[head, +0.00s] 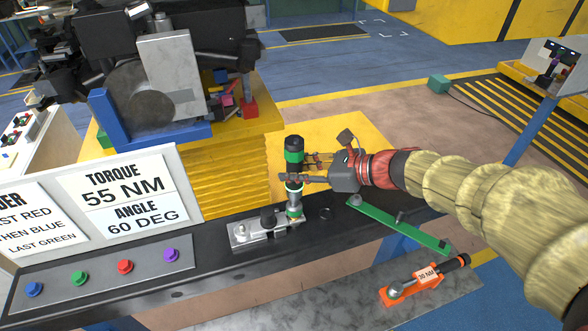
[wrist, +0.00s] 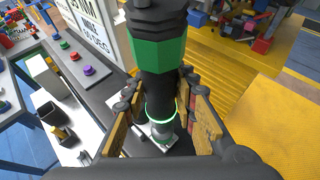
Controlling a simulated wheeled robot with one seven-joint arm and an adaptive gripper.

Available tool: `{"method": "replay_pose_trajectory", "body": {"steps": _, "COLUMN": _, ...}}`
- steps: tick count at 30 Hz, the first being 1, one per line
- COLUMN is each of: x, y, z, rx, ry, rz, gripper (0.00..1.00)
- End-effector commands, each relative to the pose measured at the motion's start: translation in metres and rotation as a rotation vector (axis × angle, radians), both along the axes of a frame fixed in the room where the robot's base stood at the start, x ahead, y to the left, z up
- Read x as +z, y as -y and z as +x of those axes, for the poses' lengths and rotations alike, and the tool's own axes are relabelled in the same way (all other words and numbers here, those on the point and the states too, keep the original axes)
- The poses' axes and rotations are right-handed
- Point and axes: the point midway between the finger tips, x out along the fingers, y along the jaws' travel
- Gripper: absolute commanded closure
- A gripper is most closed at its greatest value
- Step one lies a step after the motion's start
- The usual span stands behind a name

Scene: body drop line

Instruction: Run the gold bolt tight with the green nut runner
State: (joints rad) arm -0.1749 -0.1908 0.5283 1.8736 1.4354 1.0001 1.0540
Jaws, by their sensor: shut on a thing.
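My gripper (head: 318,171) is shut around the dark body of the green nut runner (head: 293,156). The runner stands upright, its silver lower end over the right end of a metal plate (head: 254,241) on the dark bench. In the wrist view, the runner's green band (wrist: 158,54) fills the middle between the fingers (wrist: 168,112), and a green ring glows lower down. I cannot clearly make out the gold bolt; the runner's tip hides what is under it. A silver bolt (head: 240,229) and a black post (head: 268,217) stand on the plate to the left.
A green bar (head: 398,223) lies right of the plate, below my arm. An orange holder with a 30 NM tool (head: 415,282) is at lower right. A button panel (head: 105,273) and a sign reading 55 NM, 60 DEG (head: 122,200) are at left. A yellow block stands behind.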

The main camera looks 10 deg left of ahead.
Motion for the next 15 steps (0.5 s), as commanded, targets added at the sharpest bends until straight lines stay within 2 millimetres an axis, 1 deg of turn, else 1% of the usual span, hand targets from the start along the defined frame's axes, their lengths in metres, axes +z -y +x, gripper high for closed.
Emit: {"method": "replay_pose_trajectory", "body": {"steps": 15, "x": 0.029, "y": 0.0, "z": 0.0, "rx": 0.0, "ry": 0.003, "rz": 0.002, "gripper": 1.0}}
